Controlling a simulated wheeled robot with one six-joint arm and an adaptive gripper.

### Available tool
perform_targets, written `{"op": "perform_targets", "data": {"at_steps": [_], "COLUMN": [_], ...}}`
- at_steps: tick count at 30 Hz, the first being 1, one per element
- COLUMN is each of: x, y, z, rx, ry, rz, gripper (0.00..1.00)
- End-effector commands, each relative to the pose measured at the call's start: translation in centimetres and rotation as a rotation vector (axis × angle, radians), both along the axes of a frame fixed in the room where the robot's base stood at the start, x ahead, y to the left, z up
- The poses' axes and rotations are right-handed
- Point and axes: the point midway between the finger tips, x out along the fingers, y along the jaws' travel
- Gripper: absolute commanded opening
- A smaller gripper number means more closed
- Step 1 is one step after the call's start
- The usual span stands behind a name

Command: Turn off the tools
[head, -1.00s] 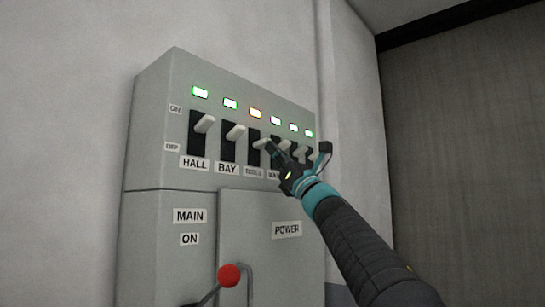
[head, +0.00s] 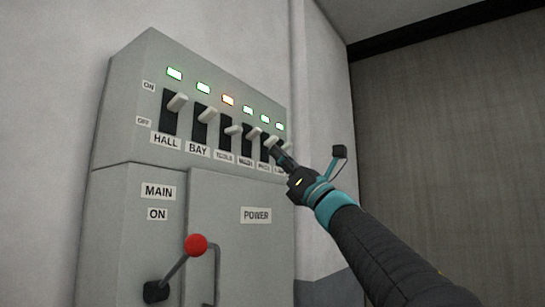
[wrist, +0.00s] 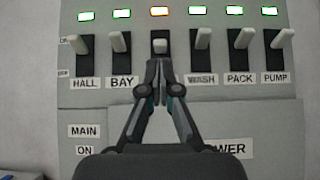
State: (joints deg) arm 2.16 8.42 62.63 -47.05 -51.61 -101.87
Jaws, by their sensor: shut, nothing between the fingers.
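The TOOLS switch (head: 233,130) is third from the left in the row on the grey panel. Its lever sits lower than the HALL and BAY levers beside it, and the lamp (head: 228,100) above it is orange. In the wrist view the TOOLS lever (wrist: 160,46) looks short beside its upright neighbours. My gripper (head: 272,148) is shut and empty, in front of the right-hand switches in the head view. In the wrist view its fingertips (wrist: 159,62) are just below the TOOLS lever and cover its label; they look apart from it.
HALL (wrist: 84,44), BAY (wrist: 121,42), WASH (wrist: 200,40), PACK (wrist: 237,41) and PUMP (wrist: 281,40) levers are up under green lamps. A red-knobbed MAIN handle (head: 196,245) sticks out below, left of the POWER door (head: 235,270).

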Motion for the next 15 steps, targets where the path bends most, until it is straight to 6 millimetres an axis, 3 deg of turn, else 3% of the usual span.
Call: {"op": "perform_targets", "data": {"at_steps": [10,15], "x": [-0.1,1.8], "y": [0.8,3.1], "z": [0.7,-2.0], "rx": [0.0,0.021], "ry": [0.002,0.065], "rz": [0.016,0.066], "gripper": [0.0,0.0]}}
